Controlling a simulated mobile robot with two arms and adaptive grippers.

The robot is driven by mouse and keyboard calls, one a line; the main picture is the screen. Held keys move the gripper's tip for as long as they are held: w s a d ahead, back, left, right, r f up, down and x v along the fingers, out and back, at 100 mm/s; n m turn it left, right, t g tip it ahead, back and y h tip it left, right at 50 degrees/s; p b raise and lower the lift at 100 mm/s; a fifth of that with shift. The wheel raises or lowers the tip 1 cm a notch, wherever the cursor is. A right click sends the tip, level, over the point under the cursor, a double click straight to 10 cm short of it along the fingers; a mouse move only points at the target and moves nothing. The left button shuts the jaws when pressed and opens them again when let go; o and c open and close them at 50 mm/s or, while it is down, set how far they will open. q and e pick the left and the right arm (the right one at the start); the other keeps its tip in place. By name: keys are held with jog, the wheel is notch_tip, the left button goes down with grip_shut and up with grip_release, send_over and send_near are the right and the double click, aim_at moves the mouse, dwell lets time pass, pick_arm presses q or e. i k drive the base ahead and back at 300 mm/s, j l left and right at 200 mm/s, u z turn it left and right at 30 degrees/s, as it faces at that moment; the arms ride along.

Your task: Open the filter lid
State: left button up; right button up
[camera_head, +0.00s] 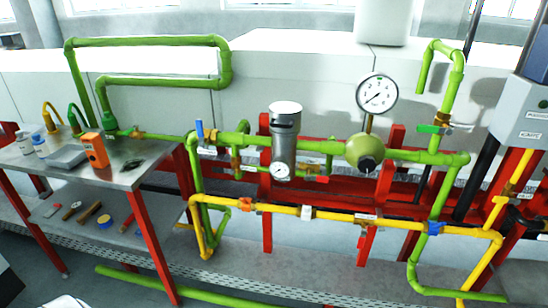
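The filter (283,150) is an upright silver-grey cylinder in the middle of the view, set in the green pipework. Its lid (285,107) is a round pale metal cap on top. A dark notch or gap shows just below the lid's front, and I cannot tell whether the lid is fastened. A small round gauge (281,171) sits at the filter's lower front. Neither of my grippers is in view, and nothing touches the lid.
A larger gauge (377,94) stands right of the filter above a green round valve body (365,153). A blue-handled valve (200,131) is to the left. A yellow pipe (335,216) runs low in front. A metal table (130,180) stands at left.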

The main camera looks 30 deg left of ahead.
aim_at(285, 118)
jog(key=u, duration=1)
